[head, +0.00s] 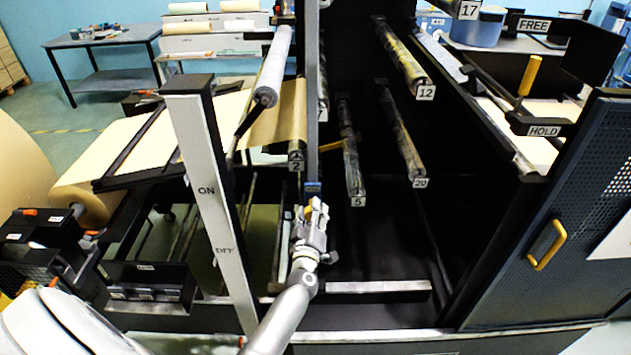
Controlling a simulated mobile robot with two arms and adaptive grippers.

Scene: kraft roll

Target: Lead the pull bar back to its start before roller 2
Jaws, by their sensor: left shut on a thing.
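My left gripper (312,212) is shut at the front of the machine, just below a blue block at the lower end of a grey upright. A small yellow piece shows between its fingers; I take this to be the pull bar's grip, with the rest of the bar hidden. Roller 2 (295,158), with its number plate, is just above and left of the gripper, apart from it. Brown kraft paper (278,122) hangs above roller 2. My right gripper is not in view.
Roller 5 (354,170), roller 20 (403,150) and roller 12 (405,65) stick out to the right. The white ON/OFF post (205,170) stands left of my arm. The kraft roll (20,165) is at far left. A dark open bay lies right of the gripper.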

